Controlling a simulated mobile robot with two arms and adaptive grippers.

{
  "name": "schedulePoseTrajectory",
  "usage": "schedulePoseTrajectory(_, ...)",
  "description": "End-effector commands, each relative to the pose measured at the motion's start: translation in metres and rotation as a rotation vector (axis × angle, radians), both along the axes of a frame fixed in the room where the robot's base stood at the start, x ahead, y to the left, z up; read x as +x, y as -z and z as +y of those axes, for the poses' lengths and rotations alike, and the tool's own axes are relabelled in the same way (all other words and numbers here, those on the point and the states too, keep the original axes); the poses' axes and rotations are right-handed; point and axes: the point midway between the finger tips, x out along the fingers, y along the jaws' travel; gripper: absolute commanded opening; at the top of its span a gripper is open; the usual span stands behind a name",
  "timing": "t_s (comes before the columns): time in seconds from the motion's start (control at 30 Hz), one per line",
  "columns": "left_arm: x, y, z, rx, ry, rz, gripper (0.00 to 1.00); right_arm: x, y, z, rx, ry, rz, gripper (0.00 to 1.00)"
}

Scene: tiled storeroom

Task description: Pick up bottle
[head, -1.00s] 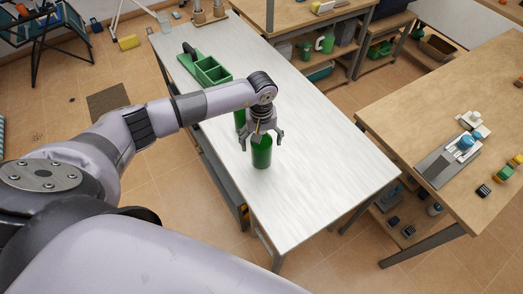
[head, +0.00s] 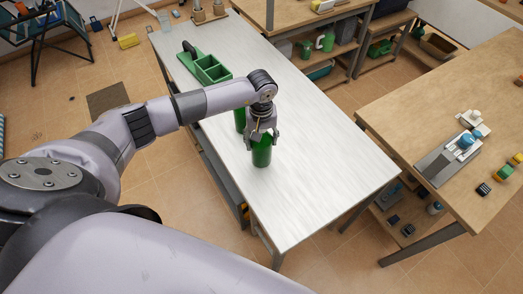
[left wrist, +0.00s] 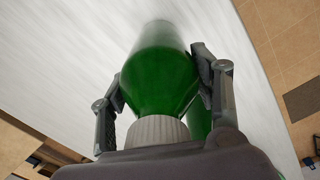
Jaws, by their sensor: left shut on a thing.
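A green bottle (head: 261,155) stands upright on the white table (head: 325,165), towards its near left edge. My left gripper (head: 262,139) comes down from above and is shut on the bottle's upper part. In the left wrist view the bottle (left wrist: 165,75) lies between the two fingers of my gripper (left wrist: 160,90), with its pale ribbed cap close to the palm. A second green bottle (head: 239,120) stands just behind, partly hidden by my arm; part of it also shows in the left wrist view (left wrist: 200,118). My right gripper is not in view.
A green divided caddy (head: 211,72) stands at the table's far left. The table's right half is clear. A wooden workbench (head: 440,100) with tools stands to the right, across a gap. Shelves with containers stand behind.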

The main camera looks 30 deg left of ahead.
Motion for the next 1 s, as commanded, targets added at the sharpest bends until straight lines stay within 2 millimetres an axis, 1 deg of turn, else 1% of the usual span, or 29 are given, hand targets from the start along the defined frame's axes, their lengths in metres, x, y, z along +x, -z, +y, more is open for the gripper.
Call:
schedulePoseTrajectory(0.03,0.0,0.0,0.0,0.0,0.0,0.0,0.18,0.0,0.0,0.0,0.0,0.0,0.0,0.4)
schedulePoseTrajectory(0.3,0.0,0.0,0.0,0.001,0.0,-0.001,0.0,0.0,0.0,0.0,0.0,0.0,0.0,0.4)
schedulePoseTrajectory(0.63,0.001,-0.002,0.0,-0.001,0.0,-0.003,0.0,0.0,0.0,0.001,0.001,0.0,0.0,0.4)
schedulePoseTrajectory(0.73,0.001,-0.006,0.0,-0.001,0.0,-0.003,0.0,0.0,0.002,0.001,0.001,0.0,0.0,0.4)
schedulePoseTrajectory(0.87,0.002,-0.017,0.0,-0.001,0.001,-0.006,0.0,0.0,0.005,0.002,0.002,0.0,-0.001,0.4)
schedulePoseTrajectory(0.97,0.002,-0.033,0.001,0.0,0.001,-0.008,0.0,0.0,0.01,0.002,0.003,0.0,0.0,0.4)
schedulePoseTrajectory(1.0,0.003,-0.041,0.0,0.0,0.001,-0.008,0.0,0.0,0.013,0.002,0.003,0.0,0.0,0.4)
